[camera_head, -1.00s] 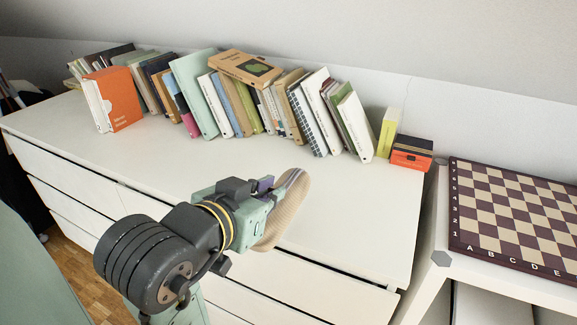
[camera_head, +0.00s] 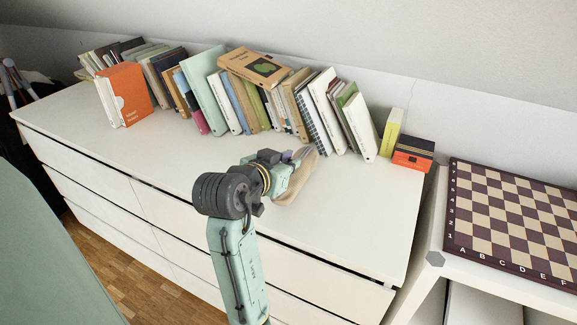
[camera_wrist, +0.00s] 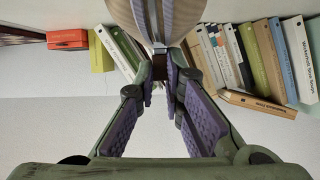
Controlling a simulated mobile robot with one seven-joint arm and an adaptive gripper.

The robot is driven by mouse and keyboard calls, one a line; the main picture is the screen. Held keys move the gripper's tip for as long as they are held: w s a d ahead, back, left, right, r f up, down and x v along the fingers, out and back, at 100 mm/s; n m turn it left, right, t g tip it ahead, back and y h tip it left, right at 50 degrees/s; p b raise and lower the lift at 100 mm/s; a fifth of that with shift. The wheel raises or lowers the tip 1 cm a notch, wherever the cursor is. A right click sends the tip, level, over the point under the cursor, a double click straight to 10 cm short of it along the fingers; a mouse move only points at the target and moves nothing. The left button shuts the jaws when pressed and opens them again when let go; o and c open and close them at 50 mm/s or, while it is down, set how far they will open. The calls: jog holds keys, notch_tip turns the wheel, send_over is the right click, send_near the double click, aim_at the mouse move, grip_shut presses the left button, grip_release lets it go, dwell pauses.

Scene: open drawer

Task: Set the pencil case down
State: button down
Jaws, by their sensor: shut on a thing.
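The pencil case (camera_head: 297,183) is a tan, elongated pouch with a grey stripe. My gripper (camera_head: 298,158) is shut on it, over the white dresser top (camera_head: 340,205). In the wrist view the pencil case (camera_wrist: 200,14) shows at the top, striped, with a zipper-like line, at the tips of my purple-padded gripper fingers (camera_wrist: 168,80). Whether the case touches the dresser top is hard to tell. Part of it is hidden behind my gripper.
A row of leaning books (camera_head: 240,100) lines the back of the dresser, with a book (camera_head: 254,67) lying on top. An orange-black box (camera_head: 413,154) stands at the right end. A chessboard (camera_head: 515,215) lies on a lower table at right. The dresser's front left is clear.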

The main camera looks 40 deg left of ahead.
jog(key=shift+f, duration=0.8)
jog(key=shift+f, duration=0.15)
jog(key=c, duration=1.7)
grip_release()
